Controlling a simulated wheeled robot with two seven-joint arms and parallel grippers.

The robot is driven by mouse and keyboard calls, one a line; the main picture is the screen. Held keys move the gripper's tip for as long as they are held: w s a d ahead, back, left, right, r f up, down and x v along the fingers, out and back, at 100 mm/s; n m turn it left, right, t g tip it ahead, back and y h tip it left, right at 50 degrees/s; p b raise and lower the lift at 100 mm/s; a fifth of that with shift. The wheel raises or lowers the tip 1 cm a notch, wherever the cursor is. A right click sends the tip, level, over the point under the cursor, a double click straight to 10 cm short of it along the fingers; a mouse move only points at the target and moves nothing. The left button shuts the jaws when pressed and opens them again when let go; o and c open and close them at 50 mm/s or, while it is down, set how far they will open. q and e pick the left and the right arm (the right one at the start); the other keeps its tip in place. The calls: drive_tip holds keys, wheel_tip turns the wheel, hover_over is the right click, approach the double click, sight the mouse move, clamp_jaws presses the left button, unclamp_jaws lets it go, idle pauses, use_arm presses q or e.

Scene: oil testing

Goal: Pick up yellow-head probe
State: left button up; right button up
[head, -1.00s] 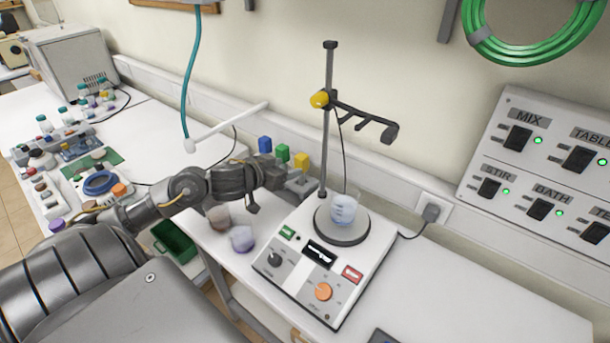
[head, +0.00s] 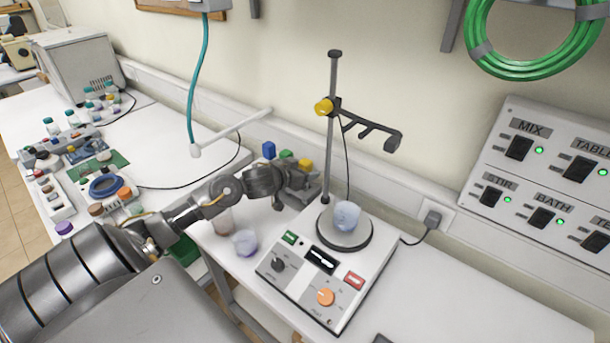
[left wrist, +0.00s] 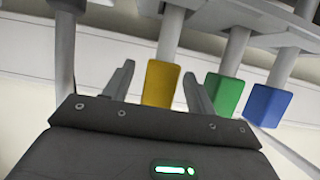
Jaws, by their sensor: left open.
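The yellow-head probe (head: 305,165) stands at the right end of a row with the green-head probe (head: 286,154) and the blue-head probe (head: 268,150). My left gripper (head: 299,187) is just in front of and below the yellow head, partly hiding the probes. In the left wrist view, the open fingers (left wrist: 158,72) lie to either side of the yellow head (left wrist: 161,84), with space showing at both sides. The green head (left wrist: 224,95) is close outside the right finger, and the blue head (left wrist: 271,105) is farther right. My right gripper is not in view.
A stirrer hot plate (head: 325,262) with a beaker (head: 347,215) on it stands to the right of the gripper, below a clamp stand (head: 331,130). The bench at the right (head: 470,290) is clear.

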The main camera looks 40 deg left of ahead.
use_arm(q)
drive_tip(key=x, duration=0.2)
drive_tip(key=shift+w+f, duration=0.15)
drive_tip(key=shift+w, duration=0.1)
drive_tip(key=shift+s, duration=0.15)
drive_tip(key=shift+c, duration=1)
drive_tip(key=c, duration=0.9)
